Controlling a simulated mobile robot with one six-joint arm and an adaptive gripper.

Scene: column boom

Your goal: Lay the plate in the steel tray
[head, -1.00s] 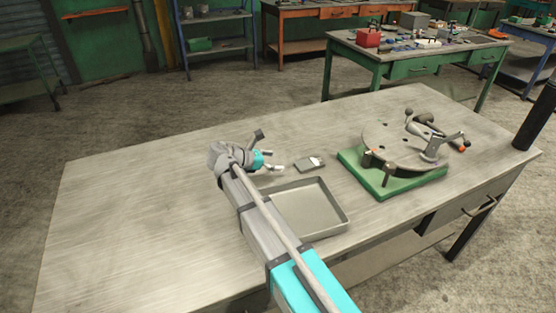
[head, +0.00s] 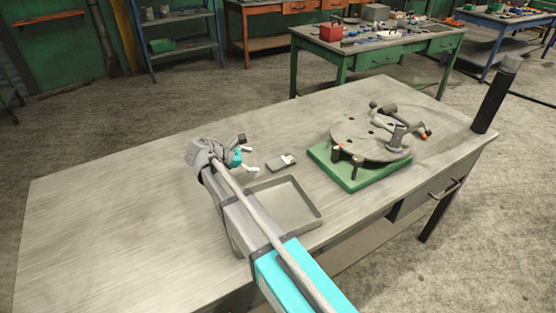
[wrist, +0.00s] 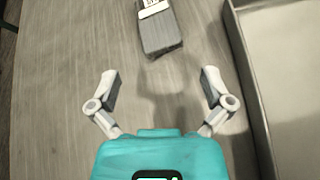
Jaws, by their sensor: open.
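The plate (head: 281,162) is a small grey rectangular piece with a pale label. It lies flat on the metal table, behind the steel tray. In the wrist view the plate (wrist: 160,32) is at the top centre, ahead of my open fingers and apart from them. The steel tray (head: 309,193) is shallow and looks empty; my arm hides its left part. Its wall (wrist: 246,75) runs down the right side of the wrist view. My gripper (head: 252,160) is open and empty, left of the plate; it also shows in the wrist view (wrist: 161,88).
A green-based fixture with a round disc (head: 365,138) and clamp handles stands right of the plate. A dark post (head: 493,98) rises at the table's right corner. The left part of the table (head: 110,205) is clear. Other benches stand behind.

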